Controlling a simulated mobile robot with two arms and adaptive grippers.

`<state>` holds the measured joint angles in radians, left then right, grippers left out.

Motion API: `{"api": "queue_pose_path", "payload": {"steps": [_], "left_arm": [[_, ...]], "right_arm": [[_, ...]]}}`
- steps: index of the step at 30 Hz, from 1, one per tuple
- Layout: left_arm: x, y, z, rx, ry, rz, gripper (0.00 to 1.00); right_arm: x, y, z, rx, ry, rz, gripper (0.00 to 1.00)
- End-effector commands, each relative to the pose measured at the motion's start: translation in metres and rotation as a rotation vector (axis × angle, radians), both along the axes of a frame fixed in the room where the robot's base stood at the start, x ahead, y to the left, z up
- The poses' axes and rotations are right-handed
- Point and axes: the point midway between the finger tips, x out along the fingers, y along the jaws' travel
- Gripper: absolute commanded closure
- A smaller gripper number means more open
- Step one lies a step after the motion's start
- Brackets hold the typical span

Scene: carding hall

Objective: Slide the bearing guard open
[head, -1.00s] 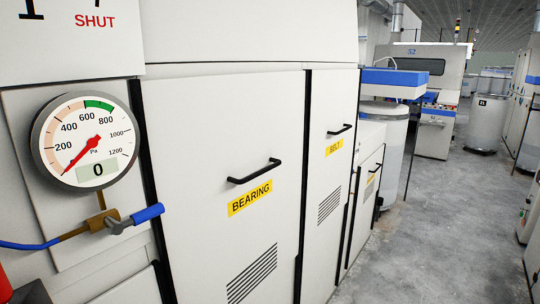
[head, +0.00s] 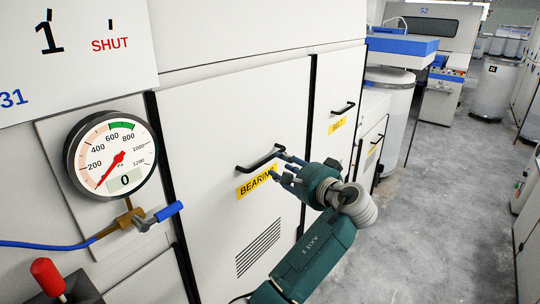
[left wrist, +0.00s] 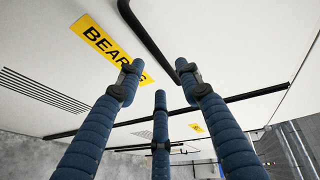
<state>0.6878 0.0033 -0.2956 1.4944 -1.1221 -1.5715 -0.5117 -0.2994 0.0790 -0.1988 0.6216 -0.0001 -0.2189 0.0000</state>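The bearing guard (head: 210,125) is a tall white panel with a black bar handle (head: 258,163), a yellow BEARING label (head: 250,188) and vent slots low down. It stands closed, flush with the machine front. My left gripper (head: 276,166) is at the right end of the handle, partly covering the label. In the left wrist view its three blue fingers (left wrist: 158,84) are spread apart with nothing between them. The handle (left wrist: 143,30) passes just beyond the fingertips there; I cannot tell whether they touch. My right gripper is not in view.
A pressure gauge (head: 112,155) reading 0 hangs at left, above a valve with a blue lever (head: 168,211). A red knob (head: 46,272) is at lower left. The BELT guard (head: 333,95) adjoins on the right. The grey floor (head: 430,210) is clear at right.

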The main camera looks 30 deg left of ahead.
Motion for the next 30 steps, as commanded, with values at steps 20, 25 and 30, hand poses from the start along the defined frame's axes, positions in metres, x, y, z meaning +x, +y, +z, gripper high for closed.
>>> {"api": "queue_pose_path", "payload": {"steps": [20, 25, 30], "left_arm": [[0.035, 0.067, -0.015, -0.001, 0.0, -0.002, 0.64], [0.035, 0.067, -0.015, -0.001, 0.0, -0.002, 0.7], [0.035, 0.067, -0.015, -0.001, 0.0, -0.001, 1.0]], "right_arm": [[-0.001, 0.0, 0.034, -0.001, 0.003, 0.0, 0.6], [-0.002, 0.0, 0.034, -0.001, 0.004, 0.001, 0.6], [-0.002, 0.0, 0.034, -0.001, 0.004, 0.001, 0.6]]}}
